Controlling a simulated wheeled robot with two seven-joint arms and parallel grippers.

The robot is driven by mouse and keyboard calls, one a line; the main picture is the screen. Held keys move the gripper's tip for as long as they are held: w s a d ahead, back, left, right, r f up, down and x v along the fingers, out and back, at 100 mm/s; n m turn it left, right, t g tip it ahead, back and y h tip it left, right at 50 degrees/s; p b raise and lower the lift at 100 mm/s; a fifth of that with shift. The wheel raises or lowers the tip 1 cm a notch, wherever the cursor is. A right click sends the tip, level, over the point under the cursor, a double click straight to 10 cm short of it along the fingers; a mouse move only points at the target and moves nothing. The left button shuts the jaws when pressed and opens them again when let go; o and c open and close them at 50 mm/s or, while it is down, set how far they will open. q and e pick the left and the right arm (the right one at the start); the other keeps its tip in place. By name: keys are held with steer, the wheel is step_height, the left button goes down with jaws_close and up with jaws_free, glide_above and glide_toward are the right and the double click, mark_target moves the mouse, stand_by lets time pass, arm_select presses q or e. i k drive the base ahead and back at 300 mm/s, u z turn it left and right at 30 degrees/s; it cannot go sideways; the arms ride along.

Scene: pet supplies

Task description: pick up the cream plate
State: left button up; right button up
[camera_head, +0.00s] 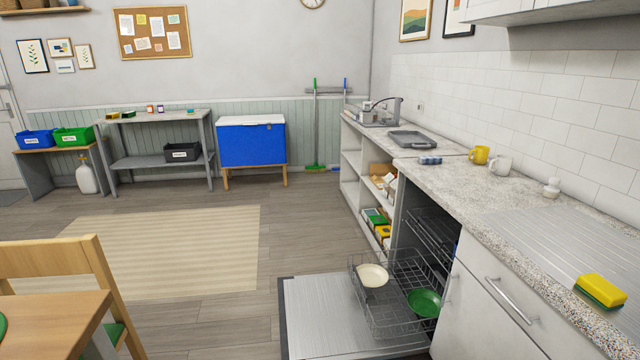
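A cream plate (372,275) sits in the left part of a pulled-out wire dishwasher rack (386,326), its face turned up toward me. A green dish (424,302) sits in the same rack to its right, a little nearer to me and apart from it. The rack stands above the lowered dishwasher door (318,315). Neither of my grippers is in view.
A speckled counter (470,175) runs along the right, with a yellow mug (479,155), a pale mug (501,165) and a yellow-green sponge (600,291). A wooden chair (75,262) and table (50,325) stand at lower left. The floor and striped rug (170,250) between are clear.

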mark_target(372, 275)
steer(key=i, duration=2.05)
steer(key=z, duration=2.25)
